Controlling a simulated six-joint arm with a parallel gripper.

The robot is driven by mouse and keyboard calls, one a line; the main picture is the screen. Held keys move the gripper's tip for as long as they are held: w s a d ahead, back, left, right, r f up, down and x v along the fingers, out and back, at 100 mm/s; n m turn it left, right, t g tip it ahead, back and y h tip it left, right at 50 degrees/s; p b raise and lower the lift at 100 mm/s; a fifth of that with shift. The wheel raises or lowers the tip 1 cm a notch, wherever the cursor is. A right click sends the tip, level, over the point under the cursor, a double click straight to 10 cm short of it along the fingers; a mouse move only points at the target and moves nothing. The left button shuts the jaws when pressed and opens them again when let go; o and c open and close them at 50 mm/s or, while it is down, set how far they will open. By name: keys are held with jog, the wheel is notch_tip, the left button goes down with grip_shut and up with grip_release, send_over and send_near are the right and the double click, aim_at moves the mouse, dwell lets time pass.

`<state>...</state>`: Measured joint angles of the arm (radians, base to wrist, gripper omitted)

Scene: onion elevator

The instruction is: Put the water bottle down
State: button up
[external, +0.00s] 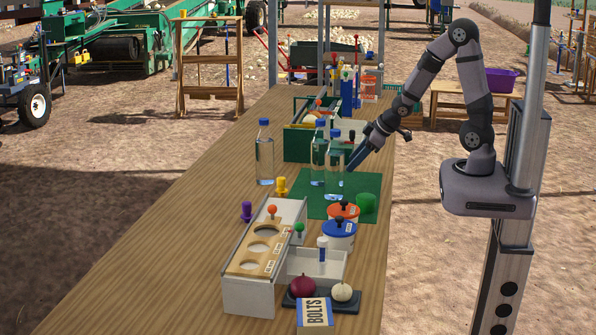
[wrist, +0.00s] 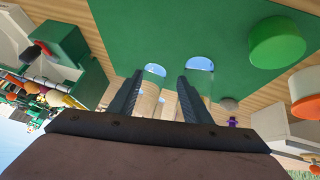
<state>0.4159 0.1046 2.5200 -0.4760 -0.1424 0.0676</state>
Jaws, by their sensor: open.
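Three clear water bottles with blue caps stand upright in the external view. One bottle (external: 265,160) is on bare wood at the left; another (external: 318,165) and a nearer one (external: 334,172) stand close together on the green mat (external: 305,207). My gripper (external: 353,163) reaches down from the right beside the nearer bottle. In the wrist view my gripper (wrist: 160,82) is open, its two dark fingers apart. Pale blue rounded bottle parts (wrist: 154,69) and (wrist: 200,64) show near the fingertips against the green mat (wrist: 180,25). Whether a finger touches a bottle cannot be told.
A green cylinder (external: 367,204) stands on the mat's right side. Orange-lidded (external: 343,212) and blue-lidded (external: 338,235) pots are nearer. A green crate (external: 298,144) is behind the bottles. A rack with round holes (external: 258,248) is in front. The table's left side (external: 150,235) is clear.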

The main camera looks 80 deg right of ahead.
jog(key=s+a+g+y, duration=0.2)
jog(key=s+a+g, duration=0.5)
jog(key=s+a, duration=0.7)
jog(key=shift+s+a, duration=0.25)
jog(key=shift+s, duration=0.25)
jog(key=shift+f, duration=0.15)
notch_tip(320, 180, up, 2)
jog(key=shift+r+p, duration=0.1)
jog(key=shift+p, duration=0.9)
